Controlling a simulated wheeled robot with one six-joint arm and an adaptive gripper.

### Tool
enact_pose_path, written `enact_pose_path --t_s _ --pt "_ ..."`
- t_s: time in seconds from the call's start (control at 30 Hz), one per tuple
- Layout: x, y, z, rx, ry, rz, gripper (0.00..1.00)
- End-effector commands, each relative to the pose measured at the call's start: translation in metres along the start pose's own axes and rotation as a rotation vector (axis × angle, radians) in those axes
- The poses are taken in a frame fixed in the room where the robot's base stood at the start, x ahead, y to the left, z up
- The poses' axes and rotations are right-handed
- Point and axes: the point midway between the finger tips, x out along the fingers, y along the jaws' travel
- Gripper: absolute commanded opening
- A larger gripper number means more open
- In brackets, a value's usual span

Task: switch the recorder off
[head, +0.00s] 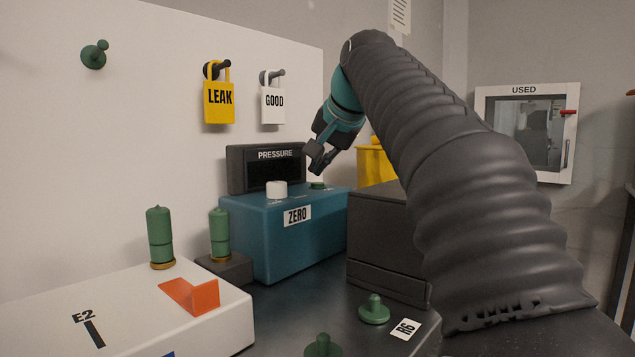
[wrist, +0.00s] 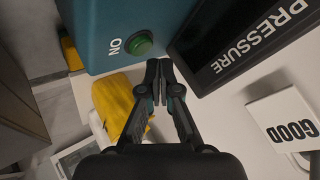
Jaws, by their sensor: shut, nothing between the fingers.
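A blue box (head: 290,240) labelled ZERO stands on the bench, with a white knob (head: 277,190) and a green button (head: 318,185) on top. In the wrist view the green button (wrist: 139,43) sits in a dark ring, beside the word ON. A dark display (head: 265,169) labelled PRESSURE stands behind the box and shows no reading. No label reads "recorder". My gripper (head: 320,160) is shut and empty, above the box's right end near the green button. In the wrist view its fingertips (wrist: 159,65) appear just beside the button; I cannot tell whether they touch anything.
A yellow LEAK tag (head: 219,102) and a white GOOD tag (head: 272,104) hang on the white panel behind. A yellow object (head: 374,165) stands right of the box, behind a dark case (head: 378,230). A white E2 unit (head: 130,318) with an orange lever (head: 192,296) is front left.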

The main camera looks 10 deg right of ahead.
Motion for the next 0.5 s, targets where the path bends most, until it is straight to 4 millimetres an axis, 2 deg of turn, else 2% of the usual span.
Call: enact_pose_path --t_s 0.5 --pt "-0.026 -0.020 -0.020 0.000 0.001 -0.001 0.00"
